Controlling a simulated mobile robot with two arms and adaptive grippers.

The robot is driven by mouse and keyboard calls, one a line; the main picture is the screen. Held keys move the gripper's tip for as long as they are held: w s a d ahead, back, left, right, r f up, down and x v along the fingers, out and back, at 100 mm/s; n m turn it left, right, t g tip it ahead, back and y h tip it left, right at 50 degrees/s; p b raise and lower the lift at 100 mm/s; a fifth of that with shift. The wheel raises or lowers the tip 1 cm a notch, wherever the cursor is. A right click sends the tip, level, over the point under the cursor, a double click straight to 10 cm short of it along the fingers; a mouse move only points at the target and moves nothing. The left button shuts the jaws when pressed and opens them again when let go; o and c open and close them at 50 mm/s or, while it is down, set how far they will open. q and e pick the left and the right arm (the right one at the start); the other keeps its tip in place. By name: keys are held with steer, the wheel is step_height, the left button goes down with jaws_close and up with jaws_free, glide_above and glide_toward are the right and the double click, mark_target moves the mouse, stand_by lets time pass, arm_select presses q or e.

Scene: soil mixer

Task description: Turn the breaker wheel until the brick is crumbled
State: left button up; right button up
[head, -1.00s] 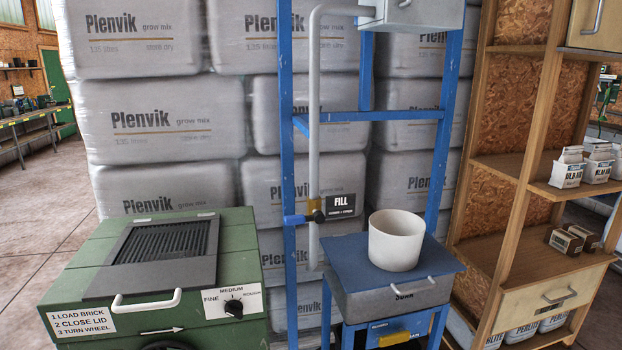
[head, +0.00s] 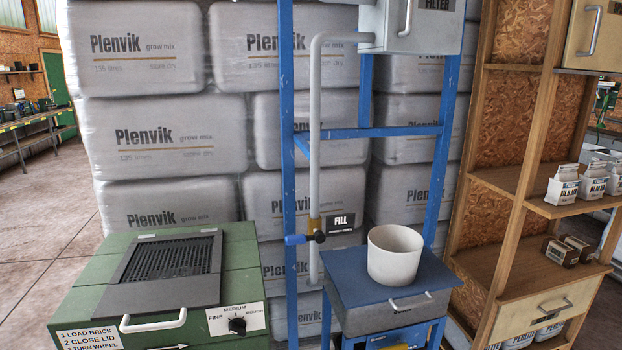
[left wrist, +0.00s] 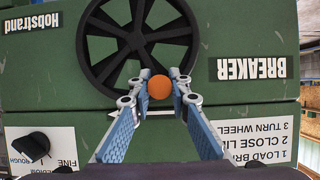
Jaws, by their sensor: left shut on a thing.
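The green breaker (head: 90,275) stands at the lower left of the head view. Its dark ribbed lid (head: 170,258) lies shut on top, with a white handle at the front. No brick shows. In the left wrist view the black spoked breaker wheel (left wrist: 98,62) is on the breaker's green front, with a round orange knob (left wrist: 159,87) at its rim. My left gripper (left wrist: 158,92) is shut on this knob, with one finger on each side of it. In the head view the wheel and both grippers are out of sight.
A dial (head: 237,325) is on the breaker's front. A blue stand (head: 286,120) with a fill pipe is to its right, with a white pot (head: 394,255) on a blue-topped box. Wooden shelves (head: 530,270) are at the right. Stacked Plenvik bags (head: 170,135) fill the back.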

arm_select(q)
steer(key=shift+d+f, duration=0.1)
steer(key=shift+d, duration=0.55)
steer(key=shift+f, duration=0.15)
steer(key=shift+c, duration=0.2)
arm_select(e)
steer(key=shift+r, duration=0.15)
arm_select(q)
steer(key=shift+d, duration=0.1)
steer(key=d, duration=0.3)
steer(key=shift+w+d+p, duration=0.2)
steer(key=shift+w+p, duration=0.1)
steer(key=shift+w, duration=0.1)
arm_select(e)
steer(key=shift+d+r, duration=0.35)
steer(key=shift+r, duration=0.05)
